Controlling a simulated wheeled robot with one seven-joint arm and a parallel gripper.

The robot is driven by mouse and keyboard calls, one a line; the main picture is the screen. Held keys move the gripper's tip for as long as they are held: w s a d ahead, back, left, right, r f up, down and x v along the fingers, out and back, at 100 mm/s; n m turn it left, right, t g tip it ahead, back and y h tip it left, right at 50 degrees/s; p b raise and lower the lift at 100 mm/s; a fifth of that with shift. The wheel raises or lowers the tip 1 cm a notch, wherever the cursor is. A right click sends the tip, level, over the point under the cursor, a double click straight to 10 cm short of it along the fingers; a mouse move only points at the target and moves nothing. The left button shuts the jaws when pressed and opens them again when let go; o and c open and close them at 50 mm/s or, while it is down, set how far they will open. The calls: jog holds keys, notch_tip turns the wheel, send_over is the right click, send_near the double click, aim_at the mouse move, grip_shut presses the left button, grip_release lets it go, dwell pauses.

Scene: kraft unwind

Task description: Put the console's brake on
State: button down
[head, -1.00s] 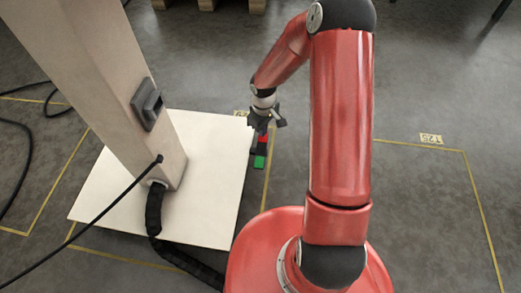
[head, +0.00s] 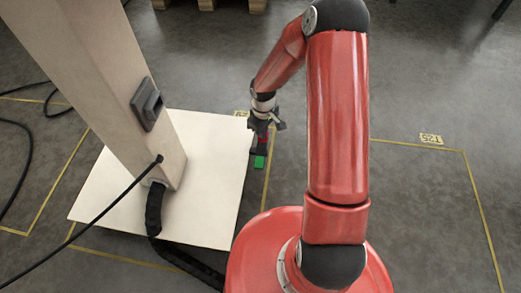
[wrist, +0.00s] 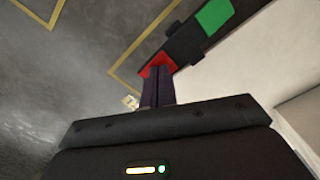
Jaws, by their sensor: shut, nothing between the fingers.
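The console is a beige column (head: 125,95) rising from a flat white base plate (head: 215,150). Along the plate's right edge runs a black bar with a green pad (head: 259,162) at its near end and a red pad (head: 264,139) farther back. In the wrist view the green pad (wrist: 214,16) and the red pad (wrist: 157,63) both sit on the black bar (wrist: 185,42). My gripper (head: 261,132) is shut and empty, pointing down at the red pad. In the wrist view its fingertips (wrist: 159,72) overlap the red pad's edge; whether they press it I cannot tell.
A black cable (head: 154,210) leaves the column's foot and runs toward my base. More black cables lie on the floor at left. Yellow tape marks the floor (head: 420,143); the floor on the right is clear. Pallet wood stands at the back.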

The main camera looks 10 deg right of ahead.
jog(key=shift+f, duration=0.95)
jog(key=shift+r, duration=0.15)
jog(key=shift+r+p, duration=2.75)
jog(key=shift+r, duration=0.65)
